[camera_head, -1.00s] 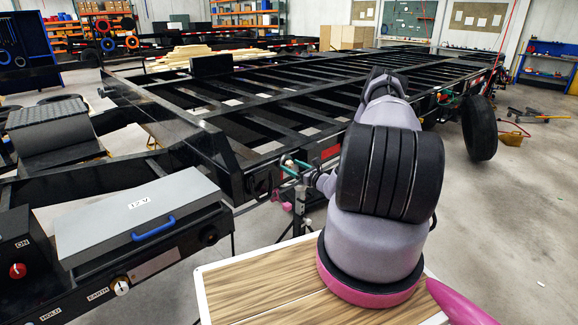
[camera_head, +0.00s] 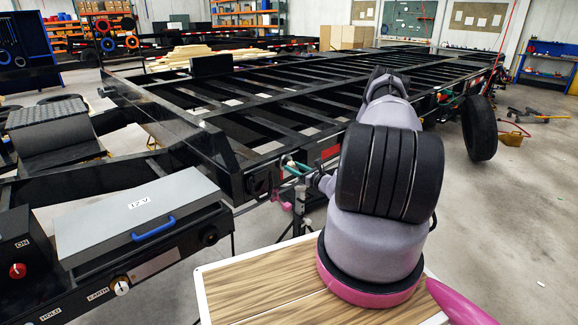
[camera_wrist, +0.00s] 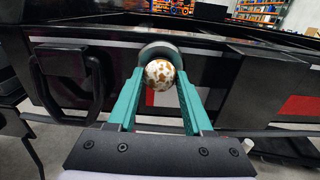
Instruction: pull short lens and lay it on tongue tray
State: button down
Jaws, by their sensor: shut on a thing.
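My gripper (camera_wrist: 160,76) has two teal fingers. They are shut on a rounded white piece with brown mottling (camera_wrist: 159,74), at the dark trailer frame. A grey curved rim shows just behind this piece. I cannot tell whether the piece is the short lens, or whether it is still joined to the frame. In the head view my gripper (camera_head: 297,167) is small beside the trailer's near corner, and its hold is too small to make out. A black tread-plate top (camera_head: 45,112) at the left may be the tongue tray; I cannot be sure.
A grey box lid (camera_head: 135,215) marked 12 V, with a blue handle, is at the lower left. Red and white knobs sit on the panel near it. The long black trailer frame (camera_head: 240,150) fills the middle. A wheel (camera_head: 479,128) stands at the right, with open floor beyond.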

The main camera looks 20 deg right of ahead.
aim_at(294, 167)
jog(key=shift+v, duration=2.5)
